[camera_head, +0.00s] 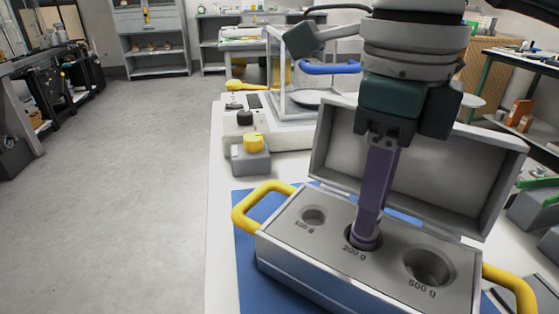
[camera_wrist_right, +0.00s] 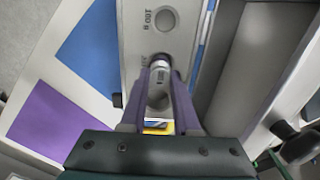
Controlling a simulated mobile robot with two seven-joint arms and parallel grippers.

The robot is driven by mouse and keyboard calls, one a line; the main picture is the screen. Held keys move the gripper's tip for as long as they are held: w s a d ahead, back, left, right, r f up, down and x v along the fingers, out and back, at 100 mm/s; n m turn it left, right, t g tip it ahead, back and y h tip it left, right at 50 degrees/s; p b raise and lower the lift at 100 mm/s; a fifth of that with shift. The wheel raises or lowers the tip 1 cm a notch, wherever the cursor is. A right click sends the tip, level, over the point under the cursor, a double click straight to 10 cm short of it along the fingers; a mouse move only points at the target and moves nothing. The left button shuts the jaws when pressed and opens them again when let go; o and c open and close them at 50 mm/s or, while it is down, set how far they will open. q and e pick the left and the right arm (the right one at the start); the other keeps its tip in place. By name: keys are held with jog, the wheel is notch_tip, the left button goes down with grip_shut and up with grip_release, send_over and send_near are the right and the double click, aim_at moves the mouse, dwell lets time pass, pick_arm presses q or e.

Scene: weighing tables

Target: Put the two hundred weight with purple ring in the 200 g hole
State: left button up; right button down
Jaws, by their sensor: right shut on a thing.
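The two hundred weight with the purple ring (camera_wrist_right: 160,64) shows in the right wrist view between my right gripper's purple fingers. My right gripper (camera_head: 366,232) points down into the 200 g hole (camera_head: 350,232) of the grey weight case (camera_head: 300,238) and is shut on the weight. In the head view the weight's lower end is at the mouth of this hole; how deep it sits is hidden by the fingers and the rim. The 100 g hole (camera_head: 314,215) is to the left and the 500 g hole (camera_head: 429,266) to the right; both look empty. My left gripper is not in view.
The case's lid (camera_head: 470,180) stands open behind the holes, close to my right gripper. Yellow handles (camera_head: 252,208) stick out at both ends. A grey box with a yellow knob (camera_head: 252,160) and a balance (camera_head: 290,135) stand behind on the white table.

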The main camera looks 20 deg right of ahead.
jog(key=shift+f, duration=0.6)
jog(key=shift+w+d+r, duration=0.1)
jog(key=shift+w+r, duration=0.05)
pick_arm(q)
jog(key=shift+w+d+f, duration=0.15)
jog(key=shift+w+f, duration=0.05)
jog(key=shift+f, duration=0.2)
pick_arm(e)
jog(key=shift+f, duration=0.25)
jog(key=c, duration=0.6)
grip_release()
jog(key=shift+r, duration=0.1)
jog(key=shift+c, duration=0.2)
